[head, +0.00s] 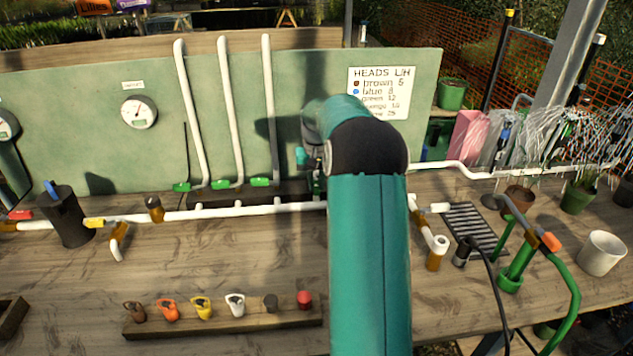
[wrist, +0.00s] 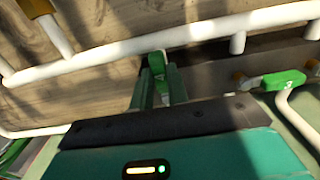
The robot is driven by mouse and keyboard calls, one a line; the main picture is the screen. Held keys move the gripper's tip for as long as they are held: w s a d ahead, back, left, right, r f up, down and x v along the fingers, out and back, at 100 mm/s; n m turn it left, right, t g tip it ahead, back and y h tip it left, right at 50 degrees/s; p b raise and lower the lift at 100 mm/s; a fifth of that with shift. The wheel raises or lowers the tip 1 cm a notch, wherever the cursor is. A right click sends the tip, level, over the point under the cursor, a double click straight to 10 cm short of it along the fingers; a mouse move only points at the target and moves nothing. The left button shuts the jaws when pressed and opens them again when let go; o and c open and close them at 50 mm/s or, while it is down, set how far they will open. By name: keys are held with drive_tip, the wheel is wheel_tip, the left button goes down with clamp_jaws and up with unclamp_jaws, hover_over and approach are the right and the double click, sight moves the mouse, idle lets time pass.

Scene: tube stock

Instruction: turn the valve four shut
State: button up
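In the wrist view a green valve handle (wrist: 157,64) shows between the two fingertips of my gripper (wrist: 160,76). The fingers lie close along both sides of it, and whether they press on it is hard to see. In the head view my gripper (head: 316,182) is mostly hidden behind my arm, at the right end of the row of valves. Three other green valve handles (head: 181,187), (head: 227,185) and (head: 259,182) stand at the feet of the white risers to its left. A neighbouring green handle with a white mark (wrist: 285,80) shows right in the wrist view.
A white pipe (head: 240,212) runs along the bench just in front of the valves. The green board (head: 230,110) with a gauge (head: 138,112) and a sign (head: 382,93) stands behind. A wooden rack (head: 215,322) of coloured fittings is at the front. Potted plants stand right.

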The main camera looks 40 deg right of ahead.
clamp_jaws()
drive_tip(key=shift+w, duration=0.1)
drive_tip(key=w+m, duration=0.1)
drive_tip(key=m, duration=0.2)
drive_tip(key=w+a+m, duration=0.1)
drive_tip(key=m, duration=0.2)
drive_tip(key=w+a+m, duration=0.1)
drive_tip(key=m, duration=0.3)
drive_tip(key=shift+w+a, duration=0.1)
drive_tip(key=shift+w, duration=0.15)
drive_tip(key=m, duration=0.1)
drive_tip(key=w+m, duration=0.1)
drive_tip(key=m, duration=0.1)
drive_tip(key=shift+w, duration=0.3)
drive_tip(key=shift+w+d+m, duration=0.15)
drive_tip(key=shift+w+m, duration=0.1)
drive_tip(key=shift+m, duration=0.6)
drive_tip(key=shift+w+d+m, duration=0.2)
drive_tip(key=shift+w+m, duration=0.1)
drive_tip(key=shift+m, duration=0.5)
drive_tip(key=shift+w+d+m, duration=0.15)
drive_tip(key=shift+w+m, duration=0.1)
drive_tip(key=shift+m, duration=0.6)
